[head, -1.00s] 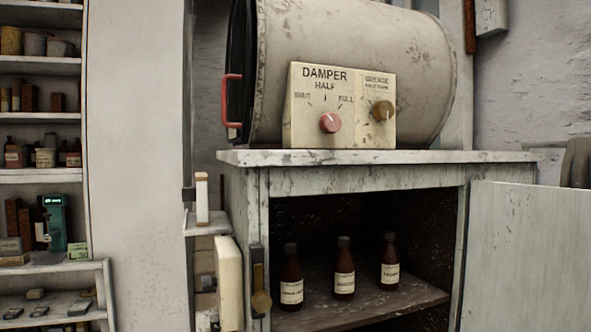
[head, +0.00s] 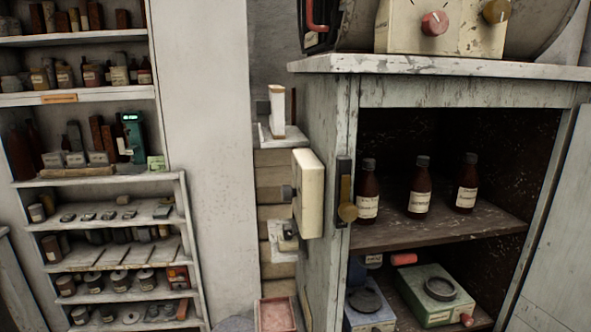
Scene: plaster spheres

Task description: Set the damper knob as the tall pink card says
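The pink-red damper knob (head: 434,24) is on the cream control panel (head: 395,35) at the top of the head view. The panel stands on the worn white cabinet top (head: 450,66). The top edge of the picture cuts off the panel's lettering, so the knob's setting cannot be read against it. I cannot make out a tall pink card in this view. Neither of my grippers is in view.
The open cabinet holds three brown bottles (head: 419,190) on its shelf (head: 400,233). Below are a green box device (head: 437,294) and a blue-grey one (head: 368,316). The cabinet door (head: 560,220) stands open at right. Crowded wall shelves (head: 105,98) are at left.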

